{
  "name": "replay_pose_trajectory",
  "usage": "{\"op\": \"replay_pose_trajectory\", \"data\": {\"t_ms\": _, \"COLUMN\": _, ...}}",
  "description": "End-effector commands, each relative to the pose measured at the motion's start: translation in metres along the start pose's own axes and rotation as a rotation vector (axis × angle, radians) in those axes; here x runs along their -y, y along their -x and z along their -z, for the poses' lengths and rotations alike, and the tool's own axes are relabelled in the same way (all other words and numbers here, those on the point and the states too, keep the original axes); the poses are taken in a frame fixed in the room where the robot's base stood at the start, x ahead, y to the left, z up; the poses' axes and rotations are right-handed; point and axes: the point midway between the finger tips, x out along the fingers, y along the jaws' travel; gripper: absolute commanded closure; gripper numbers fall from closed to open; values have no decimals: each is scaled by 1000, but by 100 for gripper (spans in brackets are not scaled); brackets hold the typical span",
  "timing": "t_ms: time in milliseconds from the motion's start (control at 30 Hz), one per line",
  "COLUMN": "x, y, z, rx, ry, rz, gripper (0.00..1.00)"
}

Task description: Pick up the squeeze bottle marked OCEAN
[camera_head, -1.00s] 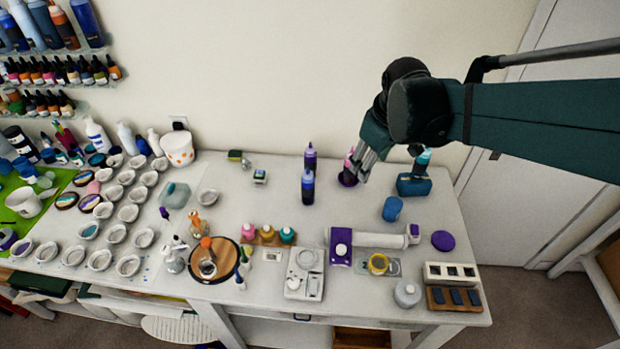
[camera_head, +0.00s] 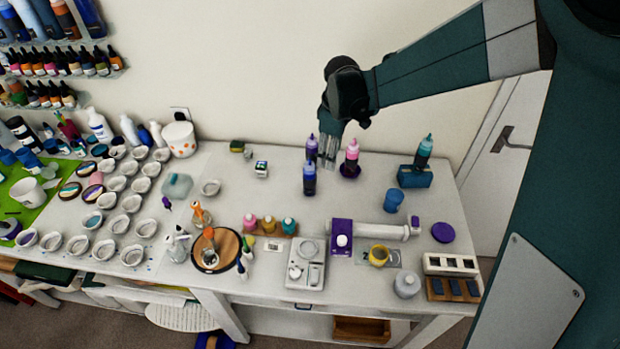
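Several squeeze bottles stand upright at the back of the table. A dark blue bottle (camera_head: 309,181) stands nearest the front, with a purple bottle (camera_head: 312,148) just behind it. A pink bottle (camera_head: 350,154) stands to the right on a dark purple base. A teal bottle (camera_head: 424,149) stands farther right at a blue block. No label is readable, so I cannot tell which is marked OCEAN. My gripper (camera_head: 327,160) points down between the dark blue and pink bottles. Its fingers look close to the dark blue bottle; contact and finger gap are unclear.
A blue cup (camera_head: 393,201) stands right of the bottles. In front are a white scale (camera_head: 305,265), a round wooden board (camera_head: 229,246) and small coloured bottles (camera_head: 268,225). Many white cups fill the left side. The table around the dark blue bottle's front is clear.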

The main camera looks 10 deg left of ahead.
Motion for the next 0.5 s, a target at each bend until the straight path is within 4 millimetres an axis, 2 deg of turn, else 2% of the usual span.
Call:
{"op": "replay_pose_trajectory", "data": {"t_ms": 100, "x": -3, "y": -19, "z": 17, "rx": 11, "ry": 56, "rz": 19, "gripper": 52}}
{"op": "replay_pose_trajectory", "data": {"t_ms": 500, "x": -4, "y": -84, "z": 63, "rx": 44, "ry": 236, "rz": 82, "gripper": 52}}
